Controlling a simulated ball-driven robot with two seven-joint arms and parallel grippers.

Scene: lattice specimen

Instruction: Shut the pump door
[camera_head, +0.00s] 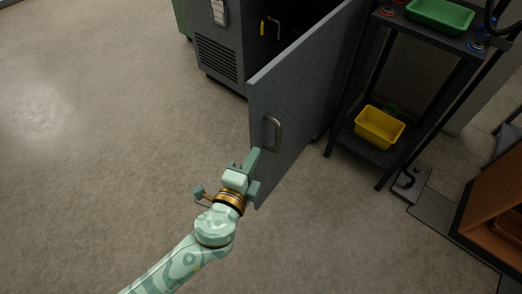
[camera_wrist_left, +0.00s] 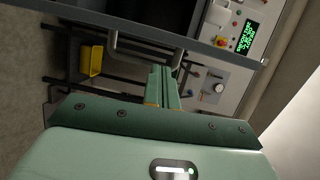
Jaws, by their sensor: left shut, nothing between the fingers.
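The pump door (camera_head: 300,95) is a flat grey panel standing wide open from the grey pump cabinet (camera_head: 218,25). In the left wrist view the shut fingers (camera_wrist_left: 164,88) point toward the handle (camera_wrist_left: 118,50). The lower free edge of the door is partly hidden by the gripper. My right gripper is not in view.
A dark shelf rack (camera_head: 345,120) stands right of the door, with a green tray (camera_head: 440,14) on top and a yellow bin (camera_head: 379,127) below. A yellow-handled fitting (camera_head: 263,27) shows in the cabinet opening. The floor left of the door is clear.

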